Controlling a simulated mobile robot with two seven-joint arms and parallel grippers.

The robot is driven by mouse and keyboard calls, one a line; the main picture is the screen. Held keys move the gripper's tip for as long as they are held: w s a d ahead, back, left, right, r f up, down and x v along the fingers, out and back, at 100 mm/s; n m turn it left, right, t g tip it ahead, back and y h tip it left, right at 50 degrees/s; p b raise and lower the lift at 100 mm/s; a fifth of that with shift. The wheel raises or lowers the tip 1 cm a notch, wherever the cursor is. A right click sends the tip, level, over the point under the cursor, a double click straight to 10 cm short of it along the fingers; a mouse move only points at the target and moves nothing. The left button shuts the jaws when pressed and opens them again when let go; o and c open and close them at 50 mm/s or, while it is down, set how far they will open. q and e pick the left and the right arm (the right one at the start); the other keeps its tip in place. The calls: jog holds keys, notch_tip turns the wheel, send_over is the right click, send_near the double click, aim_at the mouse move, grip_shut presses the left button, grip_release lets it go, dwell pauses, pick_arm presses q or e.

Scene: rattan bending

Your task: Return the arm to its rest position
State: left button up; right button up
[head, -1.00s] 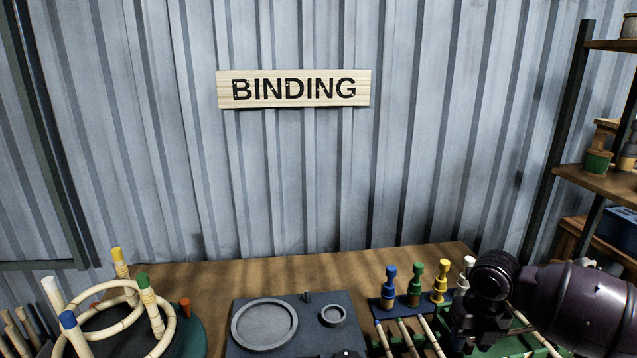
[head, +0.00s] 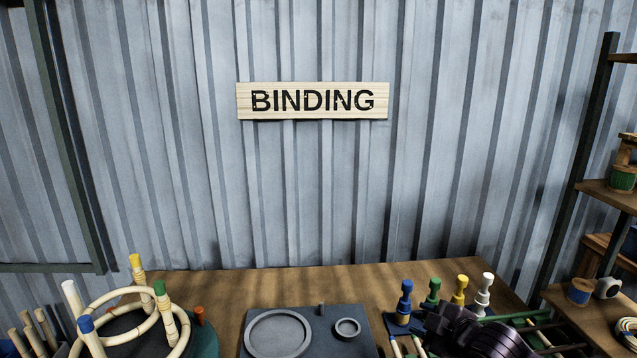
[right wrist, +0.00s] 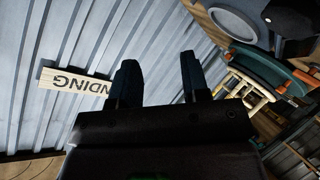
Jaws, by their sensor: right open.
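My right arm shows as a dark, glossy shape at the bottom right of the head view, low in front of the coloured pegs. My right gripper (right wrist: 158,78) is open in the right wrist view, with its two dark fingers apart and nothing between them. Behind the fingers are the corrugated wall and, at the right, part of the bench. In the head view, the arm hides part of the peg rack and the pale rods beside it. My left gripper is not in view.
A rattan ring frame (head: 117,290) with coloured-tip posts stands at the left of the wooden bench (head: 222,300). A grey plate (head: 318,348) with round rings lies mid-bench. Blue (head: 405,298), green, yellow and white pegs stand near my right arm. Shelves (head: 610,196) are at far right.

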jog(key=s+d+f+m+h, duration=0.2)
jog(key=s+f+m, duration=0.4)
jog(key=s+f, duration=0.4)
jog(key=s+d+f+m+h, duration=0.3)
jog(key=s+f+m, duration=0.4)
jog(key=s, duration=1)
notch_tip(320, 180, down, 3)
jog(key=shift+s+d+f+m, duration=0.2)
jog(key=shift+d+m, duration=0.1)
jog(key=shift+d, duration=0.35)
